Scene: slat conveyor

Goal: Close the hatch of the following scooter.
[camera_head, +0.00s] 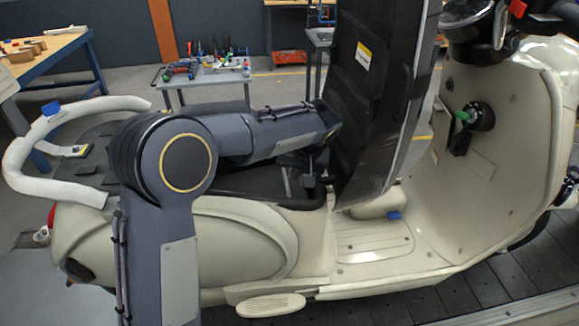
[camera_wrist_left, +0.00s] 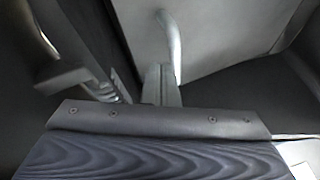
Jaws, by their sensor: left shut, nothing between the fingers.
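The cream scooter (camera_head: 230,240) stands side-on across the head view. Its hatch (camera_head: 380,90), a tall dark panel with a yellow label, stands open and nearly upright above the middle of the body. My left arm reaches over the rear of the scooter to the hatch. My left gripper (camera_head: 315,190) is shut and empty, low beside the hatch's left face over the dark opening; whether it touches the hatch cannot be told. The left wrist view shows dark and grey surfaces close up, with a curved grey piece (camera_wrist_left: 172,48) ahead. My right gripper is not in view.
The white rear rail (camera_head: 50,140) curves at the left, and the front shield (camera_head: 500,150) with a green-headed key (camera_head: 463,115) stands at the right. Behind are a tool table (camera_head: 205,75) and a blue-framed workbench (camera_head: 50,60). The dark slat conveyor (camera_head: 470,300) lies underneath.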

